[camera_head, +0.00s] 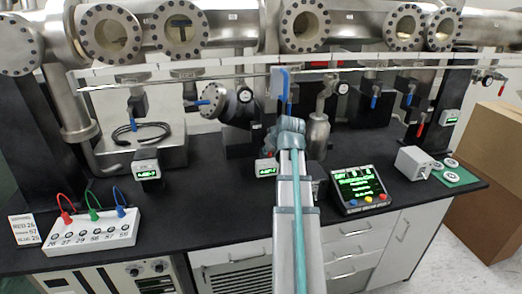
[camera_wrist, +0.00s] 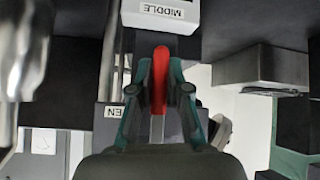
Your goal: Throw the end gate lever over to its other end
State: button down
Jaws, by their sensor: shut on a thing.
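A lever with a red handle (camera_wrist: 159,75) and a pale metal shaft stands in the middle of the wrist view. My gripper (camera_wrist: 160,88) has its two teal fingers closed on either side of the red handle. A grey block beside the left finger bears a partly covered label reading "EN" (camera_wrist: 114,111). In the head view my gripper (camera_head: 288,127) is at the middle of the bench, below the pipe row. The red handle is hidden there behind my arm.
A white box labelled "MIDDLE" (camera_wrist: 161,13) is just beyond the handle. Blue levers hang on nearby valves, one at the right (camera_head: 375,100). A display console (camera_head: 360,188) stands right of my arm, and a jack box (camera_head: 95,233) at left.

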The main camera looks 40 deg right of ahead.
jog(key=shift+s+d, duration=0.15)
jog(key=shift+d, duration=0.15)
jog(key=c, duration=1.2)
grip_release()
jog(key=shift+s+d, duration=0.1)
jog(key=shift+d, duration=0.1)
jog(key=shift+o, duration=0.2)
jog(key=shift+a, duration=0.15)
jog(key=v, duration=1.2)
jog(key=shift+a, duration=0.1)
